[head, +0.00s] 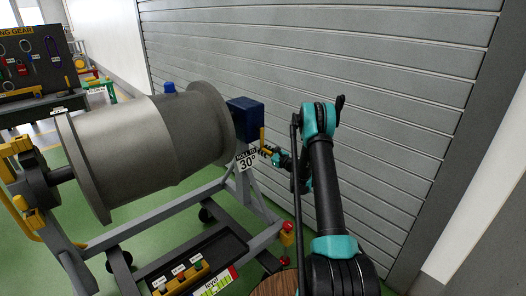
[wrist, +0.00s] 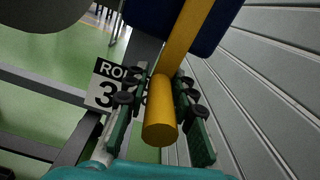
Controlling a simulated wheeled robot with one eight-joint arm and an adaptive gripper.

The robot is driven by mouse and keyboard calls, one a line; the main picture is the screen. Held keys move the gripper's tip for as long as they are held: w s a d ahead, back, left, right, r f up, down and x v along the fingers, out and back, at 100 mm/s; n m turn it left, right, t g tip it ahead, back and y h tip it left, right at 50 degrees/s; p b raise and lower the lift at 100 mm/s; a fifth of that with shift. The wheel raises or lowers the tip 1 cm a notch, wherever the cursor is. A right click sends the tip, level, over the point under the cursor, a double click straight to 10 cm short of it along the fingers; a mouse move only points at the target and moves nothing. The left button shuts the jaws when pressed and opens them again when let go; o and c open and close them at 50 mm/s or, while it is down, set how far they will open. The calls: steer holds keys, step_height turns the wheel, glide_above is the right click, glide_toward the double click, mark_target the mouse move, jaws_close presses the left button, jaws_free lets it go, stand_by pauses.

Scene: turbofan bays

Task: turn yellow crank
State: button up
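The yellow crank (head: 262,136) hangs from the dark blue box (head: 246,117) at the right end of the grey engine drum. In the wrist view the crank's arm (wrist: 190,35) comes down from the blue box, and its round handle (wrist: 160,115) points toward the camera. My gripper (head: 272,154) is at the crank. In the wrist view its two green fingers (wrist: 163,98) stand on either side of the handle. A gap shows between the left finger and the handle, so the gripper looks open around it. Contact on the right side is hard to tell.
A "ROLL TO 30°" sign (head: 246,160) hangs below the box. The grey drum (head: 150,140) rests on a wheeled grey stand (head: 170,208). A ribbed grey shutter wall (head: 400,100) is close on the right. A tool board (head: 32,60) stands far left.

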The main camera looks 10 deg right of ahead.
jaws_close()
steer(key=shift+d, duration=0.15)
